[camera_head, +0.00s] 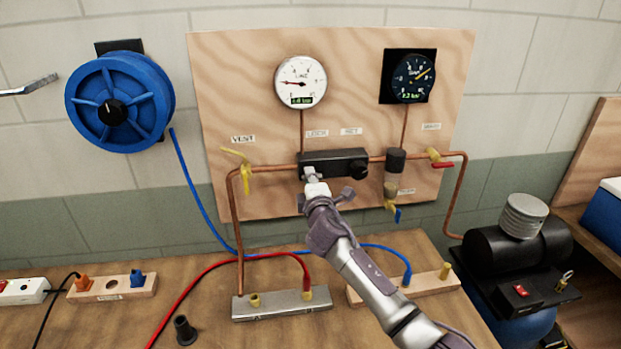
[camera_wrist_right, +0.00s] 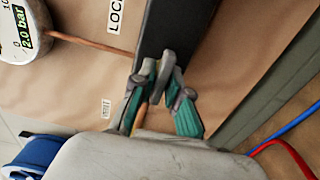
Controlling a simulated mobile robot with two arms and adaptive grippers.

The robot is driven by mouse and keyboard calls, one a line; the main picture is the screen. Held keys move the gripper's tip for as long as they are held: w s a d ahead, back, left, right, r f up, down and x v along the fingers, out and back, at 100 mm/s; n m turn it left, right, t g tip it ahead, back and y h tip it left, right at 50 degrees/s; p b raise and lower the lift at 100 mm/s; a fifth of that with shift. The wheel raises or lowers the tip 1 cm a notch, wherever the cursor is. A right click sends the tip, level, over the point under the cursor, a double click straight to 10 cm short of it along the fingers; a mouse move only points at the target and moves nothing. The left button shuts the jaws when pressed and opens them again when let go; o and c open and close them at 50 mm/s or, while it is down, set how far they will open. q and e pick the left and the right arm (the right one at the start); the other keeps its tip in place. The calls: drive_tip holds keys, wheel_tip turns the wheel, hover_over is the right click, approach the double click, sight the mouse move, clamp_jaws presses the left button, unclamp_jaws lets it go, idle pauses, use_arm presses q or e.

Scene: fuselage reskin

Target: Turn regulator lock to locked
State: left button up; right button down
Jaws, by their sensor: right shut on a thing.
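The black regulator block (camera_head: 333,160) is mounted on the plywood panel, with a round black knob (camera_head: 359,171) near its right end. A LOCK label (camera_head: 317,133) sits above its left part. My right gripper (camera_head: 311,177) reaches up to the block's lower left side. In the right wrist view, its green-padded fingers (camera_wrist_right: 158,85) are shut on a small grey lever, the regulator lock (camera_wrist_right: 163,68), at the end of the black block (camera_wrist_right: 185,28). The fingers hide part of the lever, and I cannot tell its lock position.
A white gauge (camera_head: 301,83) and a dark gauge (camera_head: 411,77) hang above. The yellow vent valve (camera_head: 245,176) is left of the block; a filter bowl (camera_head: 394,168) and red-handled valve (camera_head: 441,164) are right. Hoses cross the workbench (camera_head: 210,322) below.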

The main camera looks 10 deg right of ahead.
drive_tip(key=c, duration=1.2)
unclamp_jaws()
drive_tip(key=shift+c, duration=0.2)
drive_tip(key=s, duration=1.2)
drive_tip(key=shift+d, duration=0.15)
drive_tip(key=shift+f, duration=0.1)
